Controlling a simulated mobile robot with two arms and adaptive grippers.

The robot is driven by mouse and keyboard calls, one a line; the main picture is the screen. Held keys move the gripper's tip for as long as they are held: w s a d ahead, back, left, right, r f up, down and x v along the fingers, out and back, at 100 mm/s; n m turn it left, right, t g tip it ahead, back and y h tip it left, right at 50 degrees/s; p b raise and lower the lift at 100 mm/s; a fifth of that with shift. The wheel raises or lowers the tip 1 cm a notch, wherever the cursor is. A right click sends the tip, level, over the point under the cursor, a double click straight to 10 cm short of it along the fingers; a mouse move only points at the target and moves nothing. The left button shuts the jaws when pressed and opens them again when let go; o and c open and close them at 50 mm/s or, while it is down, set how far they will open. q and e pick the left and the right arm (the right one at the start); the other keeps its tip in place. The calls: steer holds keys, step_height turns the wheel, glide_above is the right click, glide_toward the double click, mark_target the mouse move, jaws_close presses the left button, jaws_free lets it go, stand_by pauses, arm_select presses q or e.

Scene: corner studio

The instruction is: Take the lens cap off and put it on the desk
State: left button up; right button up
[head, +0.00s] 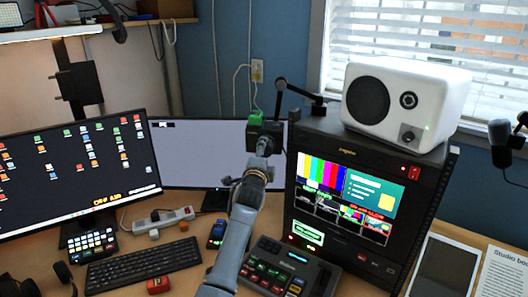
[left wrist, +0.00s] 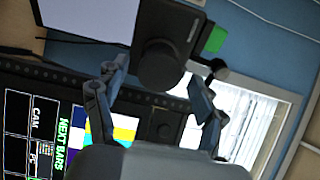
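A small black camera (head: 265,132) stands on a jointed arm at the back of the desk, in front of the pale monitor. In the left wrist view the camera body (left wrist: 190,30) is at the top, and its dark round lens end (left wrist: 160,65) faces me. The lens cap appears to be this dark front; its edge is hard to tell from the lens. My left gripper (left wrist: 165,75) is open, with one finger on each side of the lens end and visible gaps. In the head view my left gripper (head: 262,150) hides the lens. My right gripper is not in view.
A rack (head: 345,180) with lit screens and a white speaker (head: 405,100) stand right of the camera. The desk (head: 190,283) holds a keyboard (head: 143,266), a power strip (head: 158,218) and a switcher panel (head: 285,268). Small bare patches lie around the keyboard.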

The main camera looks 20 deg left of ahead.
arm_select(q)
jaws_close()
steer(key=s+d+p, duration=0.1)
steer(key=s+p, duration=0.3)
steer(key=s, duration=0.2)
steer(key=shift+p, duration=0.35)
stand_by(0.7)
